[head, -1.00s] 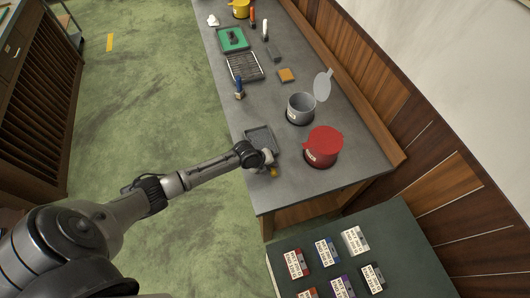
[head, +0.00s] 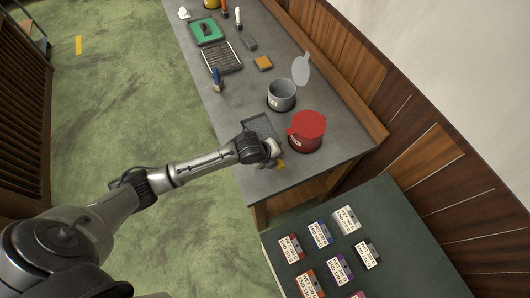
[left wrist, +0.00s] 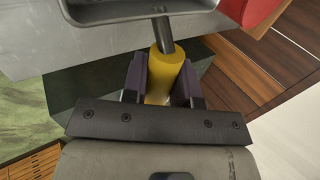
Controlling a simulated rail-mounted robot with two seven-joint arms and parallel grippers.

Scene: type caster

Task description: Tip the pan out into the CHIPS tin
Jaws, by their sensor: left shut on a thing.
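The pan (head: 262,126) is a shallow dark grey tray at the near end of the bench. Its yellow handle (left wrist: 165,75) is between the fingers of my left gripper (left wrist: 162,88), which is shut on it. I cannot read either label. My right gripper is out of view.
The grey bench (head: 245,100) holds a slotted rack (head: 222,57), a green tray (head: 207,31), an orange block (head: 263,63) and a blue-handled tool (head: 217,80). A dark green table (head: 395,265) with several labelled boxes stands nearer me. A wood-panelled wall closes the right side.

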